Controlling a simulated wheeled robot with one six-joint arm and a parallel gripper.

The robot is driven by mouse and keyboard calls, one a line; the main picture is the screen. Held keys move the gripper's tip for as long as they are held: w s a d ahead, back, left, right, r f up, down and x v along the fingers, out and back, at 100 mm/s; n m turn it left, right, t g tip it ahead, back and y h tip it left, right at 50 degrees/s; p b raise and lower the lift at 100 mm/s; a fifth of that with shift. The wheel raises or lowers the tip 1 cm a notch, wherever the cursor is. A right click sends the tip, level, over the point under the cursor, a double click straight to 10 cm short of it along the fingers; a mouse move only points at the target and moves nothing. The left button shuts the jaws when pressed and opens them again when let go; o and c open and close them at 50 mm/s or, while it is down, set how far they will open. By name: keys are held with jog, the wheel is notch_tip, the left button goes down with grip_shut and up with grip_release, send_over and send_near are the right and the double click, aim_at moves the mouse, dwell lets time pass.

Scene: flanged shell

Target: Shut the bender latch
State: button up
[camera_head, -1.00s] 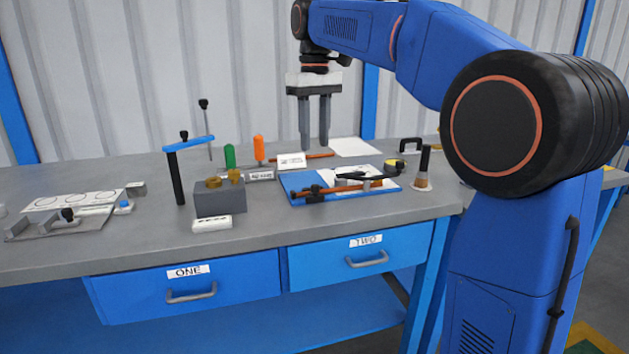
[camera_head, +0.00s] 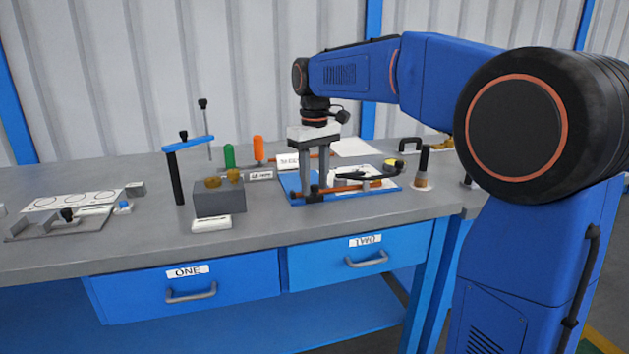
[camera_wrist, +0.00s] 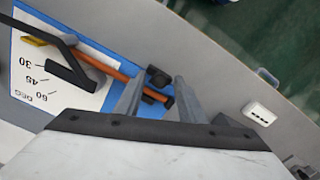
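The bender is a blue base (camera_head: 393,190) with a white degree scale (camera_wrist: 45,80), a black handle (camera_head: 352,176) and a copper-coloured pipe (camera_wrist: 105,66) lying across it. A small black piece (camera_wrist: 157,78), apparently the latch, is at the pipe's near end. Whether it is open or shut I cannot tell. My gripper (camera_head: 314,191) is low over the bender's left front part, pointing down. In the wrist view my gripper (camera_wrist: 158,80) has its two fingers apart, with the black piece seen between their tips. Contact with it is not clear.
Left of the bender stand a grey block (camera_head: 219,203), a white label (camera_head: 212,224) and a post with a blue arm (camera_head: 188,144). Right of it stands a black-handled tool (camera_head: 423,168). Drawers ONE (camera_head: 230,285) and TWO (camera_head: 365,258) are shut under the bench (camera_head: 270,232).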

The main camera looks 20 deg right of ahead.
grip_shut()
jog(key=shift+w+r, duration=0.15)
jog(key=shift+w, duration=1.35)
grip_release()
notch_tip(320, 180, up, 17)
jog(key=shift+r, duration=0.1)
